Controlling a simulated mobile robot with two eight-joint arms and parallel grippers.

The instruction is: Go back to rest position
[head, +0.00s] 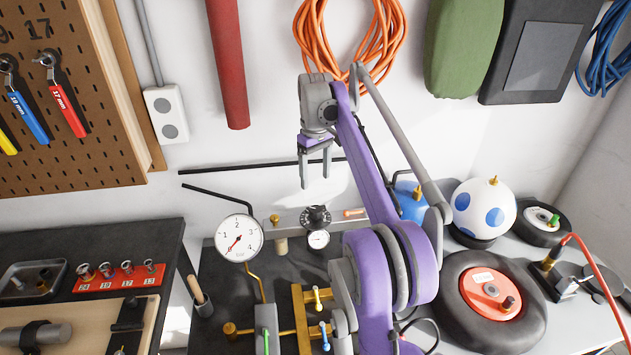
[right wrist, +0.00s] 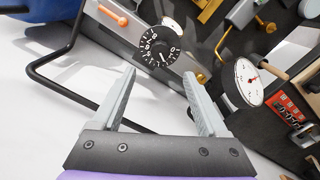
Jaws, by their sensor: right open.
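My right gripper (head: 316,168) is on the purple and grey arm in the middle of the head view. It hangs above the bench with its jaws pointing down, apart and empty. In the right wrist view the two grey fingers (right wrist: 160,88) are spread, with nothing between them but the panel and white wall behind. A black dial (right wrist: 158,47) with white marks lies beyond the fingertips; it also shows in the head view (head: 315,218) below the gripper. My left gripper is not in either view.
A round gauge (head: 239,238) stands on the panel at left of the dial, close to a black bent rod (head: 215,196). A tyre (head: 452,300) and a blue-spotted white ball (head: 484,208) stand at right. An orange cable coil (head: 350,30) hangs on the wall behind the arm.

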